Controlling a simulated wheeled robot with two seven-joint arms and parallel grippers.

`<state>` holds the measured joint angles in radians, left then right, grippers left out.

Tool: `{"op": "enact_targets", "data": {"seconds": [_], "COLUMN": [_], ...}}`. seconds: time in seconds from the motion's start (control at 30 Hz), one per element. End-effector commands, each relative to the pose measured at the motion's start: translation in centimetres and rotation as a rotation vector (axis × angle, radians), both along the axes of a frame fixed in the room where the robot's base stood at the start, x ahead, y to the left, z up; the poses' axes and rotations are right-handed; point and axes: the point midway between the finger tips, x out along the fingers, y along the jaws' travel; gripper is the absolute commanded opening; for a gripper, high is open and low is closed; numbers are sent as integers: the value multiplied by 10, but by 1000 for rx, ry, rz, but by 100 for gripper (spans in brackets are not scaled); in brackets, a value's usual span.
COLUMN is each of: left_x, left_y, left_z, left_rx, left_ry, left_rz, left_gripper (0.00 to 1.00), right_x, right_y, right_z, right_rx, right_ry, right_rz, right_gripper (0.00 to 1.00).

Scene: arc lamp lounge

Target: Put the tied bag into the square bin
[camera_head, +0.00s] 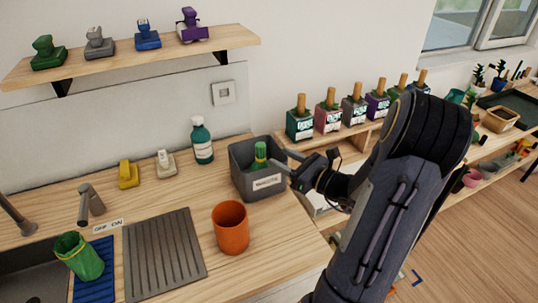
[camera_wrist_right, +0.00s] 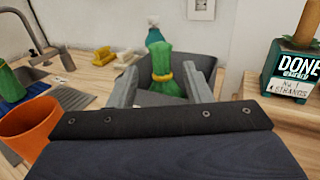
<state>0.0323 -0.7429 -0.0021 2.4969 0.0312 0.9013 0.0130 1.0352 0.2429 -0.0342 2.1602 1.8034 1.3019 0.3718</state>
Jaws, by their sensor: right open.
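The tied bag (camera_head: 260,155) is green with a yellow tie around its neck. It stands inside the grey square bin (camera_head: 268,189), which has a white label on its front, and its lower part is hidden by the bin wall. My right gripper (camera_head: 281,164) is at the bin's right side, just beside the bag. In the right wrist view the bag (camera_wrist_right: 162,72) shows between the two spread fingers, which look apart from it. The right gripper is open. My left gripper is not in view.
An orange cup (camera_head: 230,232) stands on the counter in front of the bin. A green soap bottle (camera_head: 202,143) stands behind it to the left. A green container (camera_head: 80,257) is by the sink. Several labelled boxes with wooden handles line the shelf at right.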

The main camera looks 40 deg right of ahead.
Motion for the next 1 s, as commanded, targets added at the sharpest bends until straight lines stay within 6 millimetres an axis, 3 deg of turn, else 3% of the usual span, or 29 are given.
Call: {"op": "enact_targets", "data": {"seconds": [0.1, 0.3, 0.37, 0.47, 0.53, 0.6, 0.7, 0.83, 1.0], "left_x": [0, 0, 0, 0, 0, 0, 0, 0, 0], "left_y": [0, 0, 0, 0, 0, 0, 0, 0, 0], "left_z": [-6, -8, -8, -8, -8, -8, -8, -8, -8], "left_rx": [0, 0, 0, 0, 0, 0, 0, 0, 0], "left_ry": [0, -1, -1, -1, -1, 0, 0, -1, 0], "left_rz": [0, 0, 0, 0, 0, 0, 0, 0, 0], "left_gripper": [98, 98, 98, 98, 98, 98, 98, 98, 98], "right_x": [-20, -33, -31, -29, -41, -70, -118, -157, -169], "right_y": [-4, 3, 21, 83, 146, 204, 248, 255, 241], "right_z": [-1, 3, 9, 24, 32, 32, 19, 2, -3], "right_rx": [-1, -16, -58, -215, -420, -703, -1147, -1697, -2168], "right_ry": [1, 1, 6, 14, 9, -17, -95, -235, -370], "right_rz": [-2, 28, 92, 308, 537, 789, 1079, 1292, 1359], "right_gripper": [45, 45, 45, 45, 45, 45, 45, 45, 45]}}
